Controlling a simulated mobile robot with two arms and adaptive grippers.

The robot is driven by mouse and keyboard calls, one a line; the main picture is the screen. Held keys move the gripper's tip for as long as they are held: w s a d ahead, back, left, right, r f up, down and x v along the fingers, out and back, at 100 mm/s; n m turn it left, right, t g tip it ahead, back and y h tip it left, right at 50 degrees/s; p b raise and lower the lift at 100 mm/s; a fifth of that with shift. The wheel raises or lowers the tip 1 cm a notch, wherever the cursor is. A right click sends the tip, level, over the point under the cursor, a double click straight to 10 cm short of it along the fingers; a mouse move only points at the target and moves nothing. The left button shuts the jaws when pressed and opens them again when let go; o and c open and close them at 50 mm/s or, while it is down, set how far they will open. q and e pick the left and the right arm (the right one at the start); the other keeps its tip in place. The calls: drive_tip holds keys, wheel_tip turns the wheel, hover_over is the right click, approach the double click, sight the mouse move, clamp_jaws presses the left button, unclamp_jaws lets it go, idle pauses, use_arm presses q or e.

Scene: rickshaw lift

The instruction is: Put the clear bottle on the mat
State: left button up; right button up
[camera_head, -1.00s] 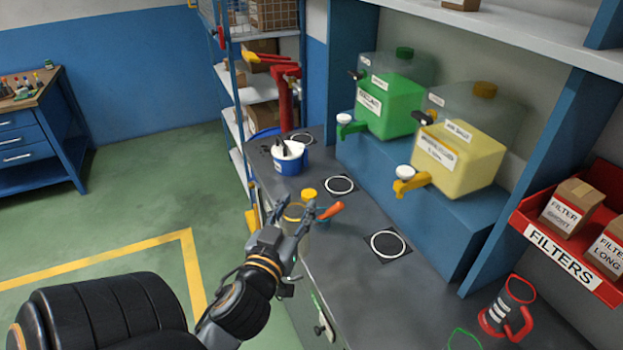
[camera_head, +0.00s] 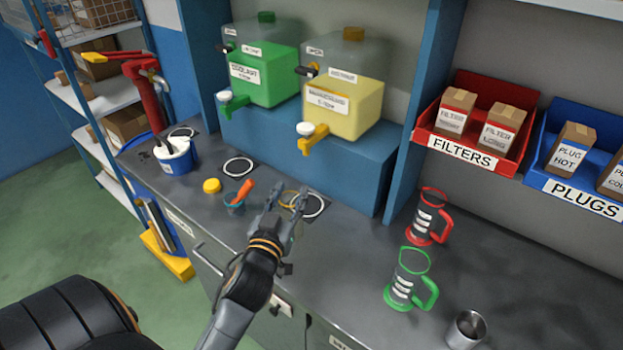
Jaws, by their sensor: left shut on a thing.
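My left gripper (camera_head: 288,206) is shut over the dark counter, at the near right mat. I cannot tell whether the bottle touches the mat. My right gripper is not in view.
A white-and-blue tub (camera_head: 176,157) is farther back. Red-rimmed (camera_head: 430,216) and green-rimmed (camera_head: 408,280) jugs and a metal cup (camera_head: 466,330) stand to the right.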

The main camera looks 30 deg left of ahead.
use_arm(q)
drive_tip(key=w+a+f+p, duration=0.1)
drive_tip(key=w+a+f, duration=0.1)
drive_tip(key=w, duration=0.4)
drive_tip(key=w+a+f+p, duration=0.1)
drive_tip(key=w+a+f, duration=0.1)
drive_tip(key=w, duration=0.5)
drive_tip(key=shift+a+p, duration=0.25)
drive_tip(key=shift+p, duration=0.1)
drive_tip(key=o, duration=1.2)
drive_tip(key=shift+r, duration=0.1)
drive_tip(key=shift+c, duration=0.2)
use_arm(e)
drive_tip(key=r, duration=0.1)
drive_tip(key=w+r, duration=0.1)
drive_tip(key=d+r, duration=0.1)
drive_tip(key=shift+w+r, duration=0.35)
drive_tip(key=shift+r, duration=0.05)
